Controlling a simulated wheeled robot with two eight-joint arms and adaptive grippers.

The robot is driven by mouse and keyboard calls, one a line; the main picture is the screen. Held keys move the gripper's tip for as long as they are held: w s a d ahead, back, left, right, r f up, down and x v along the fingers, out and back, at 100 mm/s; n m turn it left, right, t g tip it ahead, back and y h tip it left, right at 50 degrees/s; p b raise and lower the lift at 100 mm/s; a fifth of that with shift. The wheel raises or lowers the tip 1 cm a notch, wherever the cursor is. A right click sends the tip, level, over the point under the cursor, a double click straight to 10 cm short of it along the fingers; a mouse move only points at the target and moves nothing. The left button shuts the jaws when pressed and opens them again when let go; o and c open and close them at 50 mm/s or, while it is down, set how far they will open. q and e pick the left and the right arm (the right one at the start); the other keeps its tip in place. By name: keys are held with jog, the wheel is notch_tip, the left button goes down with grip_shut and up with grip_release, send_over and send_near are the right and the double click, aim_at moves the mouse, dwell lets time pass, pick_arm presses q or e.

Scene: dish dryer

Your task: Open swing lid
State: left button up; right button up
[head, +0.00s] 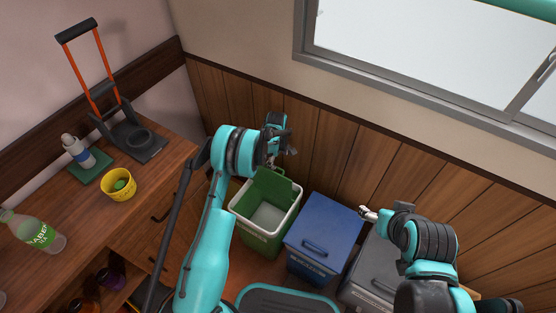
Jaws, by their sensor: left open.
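The green bin (262,235) stands on the floor against the wood-panelled wall. Its green swing lid (275,187) is tilted up at the back, and the pale inside of the bin shows. My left gripper (282,152) is open just above and behind the raised lid, near the wall. I cannot tell whether it touches the lid. My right gripper (368,213) is over the far right corner of the blue bin. Its fingers are too small and angled to show whether they are open.
The blue bin (325,225) and a grey bin (372,272) stand right of the green one, lids down. A wooden counter (150,190) on the left holds a bottle (35,232), a yellow cup (118,185) and a black stand with orange uprights (128,138).

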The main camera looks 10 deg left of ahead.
pick_arm(q)
jog(key=o, duration=0.3)
jog(key=shift+d+f, duration=0.3)
jog(key=shift+f, duration=0.2)
jog(key=shift+r, duration=0.1)
jog(key=shift+s+a+r, duration=0.1)
jog(key=shift+s+a, duration=0.05)
jog(key=shift+s, duration=0.05)
jog(key=shift+c, duration=0.8)
jog(key=shift+r, duration=0.1)
jog(key=shift+r, duration=0.25)
jog(key=shift+c, duration=0.9)
jog(key=shift+r, duration=0.65)
jog(key=c, duration=0.6)
jog(key=shift+o, duration=0.2)
notch_tip(320, 180, up, 10)
jog(key=shift+s+a+r, duration=0.15)
jog(key=shift+s+a, duration=0.15)
jog(key=shift+s, duration=0.05)
